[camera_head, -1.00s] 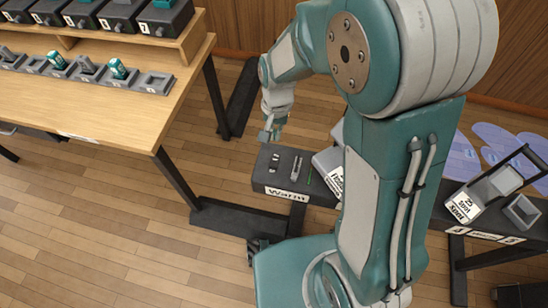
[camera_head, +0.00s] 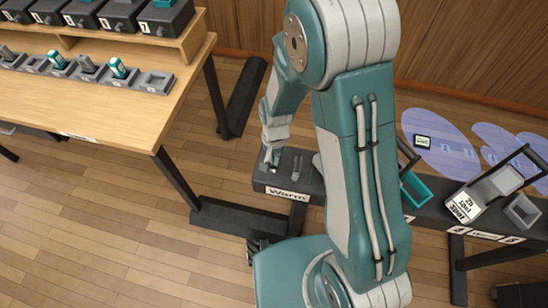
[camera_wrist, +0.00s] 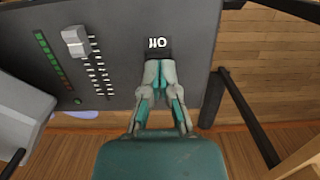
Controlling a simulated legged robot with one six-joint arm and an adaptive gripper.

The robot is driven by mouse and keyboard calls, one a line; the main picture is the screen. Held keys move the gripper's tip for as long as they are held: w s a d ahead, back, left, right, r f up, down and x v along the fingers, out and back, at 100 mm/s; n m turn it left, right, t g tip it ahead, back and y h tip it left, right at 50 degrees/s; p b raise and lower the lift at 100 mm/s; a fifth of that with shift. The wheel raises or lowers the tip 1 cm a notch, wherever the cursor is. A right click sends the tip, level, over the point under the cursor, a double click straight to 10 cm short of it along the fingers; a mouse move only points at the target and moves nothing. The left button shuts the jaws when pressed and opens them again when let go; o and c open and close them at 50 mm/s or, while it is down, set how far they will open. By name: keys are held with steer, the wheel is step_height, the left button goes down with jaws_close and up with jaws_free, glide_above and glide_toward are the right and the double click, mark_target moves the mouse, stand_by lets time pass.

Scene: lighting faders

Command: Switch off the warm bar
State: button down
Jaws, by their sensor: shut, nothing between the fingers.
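The warm bar's control box (camera_head: 287,192) is a dark grey box with a white "Warm" label, on a low stand right of the wooden table. In the wrist view the panel (camera_wrist: 115,75) carries a white fader knob (camera_wrist: 74,38) beside a scale and a column of small green and red lights. A black switch (camera_wrist: 158,43) with an upside-down "Off" mark sits to the right. My gripper (camera_wrist: 160,68) is shut and empty, its fingertips at the lower edge of this switch and hiding part of it. I cannot tell whether they touch. In the head view my gripper (camera_head: 271,158) is over the box's left end.
The wooden table (camera_head: 110,110) with labelled switch boxes and grey holders stands at left. Right of my arm are a teal tray (camera_head: 416,188), a white box with a black handle (camera_head: 484,192) and purple floor discs (camera_head: 440,145). Part of a grey box (camera_wrist: 20,110) shows left in the wrist view.

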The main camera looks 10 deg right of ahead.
steer(key=shift+s+f, duration=0.2)
steer(key=shift+f, duration=0.1)
steer(key=shift+s+d+f, duration=0.1)
steer(key=shift+s, duration=0.15)
steer(key=shift+w, duration=0.2)
steer(key=shift+w+d, duration=0.1)
steer(key=shift+w, duration=0.55)
steer(key=shift+w+d, duration=0.1)
